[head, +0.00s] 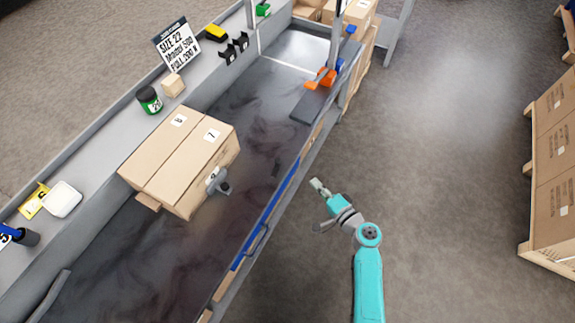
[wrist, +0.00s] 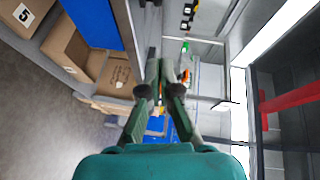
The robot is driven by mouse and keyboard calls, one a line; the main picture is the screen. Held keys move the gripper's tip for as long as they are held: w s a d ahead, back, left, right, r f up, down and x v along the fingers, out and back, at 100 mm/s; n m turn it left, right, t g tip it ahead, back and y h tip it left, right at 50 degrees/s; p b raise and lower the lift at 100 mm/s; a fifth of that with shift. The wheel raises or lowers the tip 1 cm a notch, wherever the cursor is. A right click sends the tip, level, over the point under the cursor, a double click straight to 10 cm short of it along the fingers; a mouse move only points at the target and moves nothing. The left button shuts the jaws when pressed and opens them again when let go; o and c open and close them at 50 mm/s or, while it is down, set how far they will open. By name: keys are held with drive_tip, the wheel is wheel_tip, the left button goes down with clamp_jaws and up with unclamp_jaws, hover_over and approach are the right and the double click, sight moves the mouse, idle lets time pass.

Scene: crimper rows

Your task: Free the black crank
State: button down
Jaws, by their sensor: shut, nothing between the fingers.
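A dark crank-like part (head: 224,187) with a pale round piece beside it sits at the right end of the cardboard boxes on the bench. It looks like the black crank, but it is too small to tell how it is held. My gripper (head: 316,184) is out over the floor, to the right of the bench's front edge and well apart from that part. In the wrist view my gripper (wrist: 168,68) has its fingers together with nothing between them. I cannot make out the crank in the wrist view.
Two cardboard boxes marked 6 (head: 165,135) and 7 (head: 200,160) stand on the dark bench top (head: 265,150). A blue rail (head: 265,215) runs along its front edge. Orange clamps (head: 320,79) lie at the far end. Stacked cartons (head: 555,150) stand right. The floor between is clear.

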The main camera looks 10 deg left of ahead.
sight(275, 172)
drive_tip(key=shift+s+a+f+x, duration=0.1)
drive_tip(key=shift+s+a+x, duration=0.25)
drive_tip(key=shift+x, duration=1.8)
drive_tip(key=shift+s+a+f+x, duration=0.1)
drive_tip(key=shift+s+a+x, duration=0.25)
drive_tip(key=shift+x, duration=1.75)
drive_tip(key=shift+s+a+f+x, duration=0.1)
drive_tip(key=shift+s+a+x, duration=0.25)
drive_tip(key=shift+x, duration=1.8)
drive_tip(key=shift+w+g, duration=0.15)
drive_tip(key=shift+g, duration=0.15)
drive_tip(key=shift+n+y, duration=0.3)
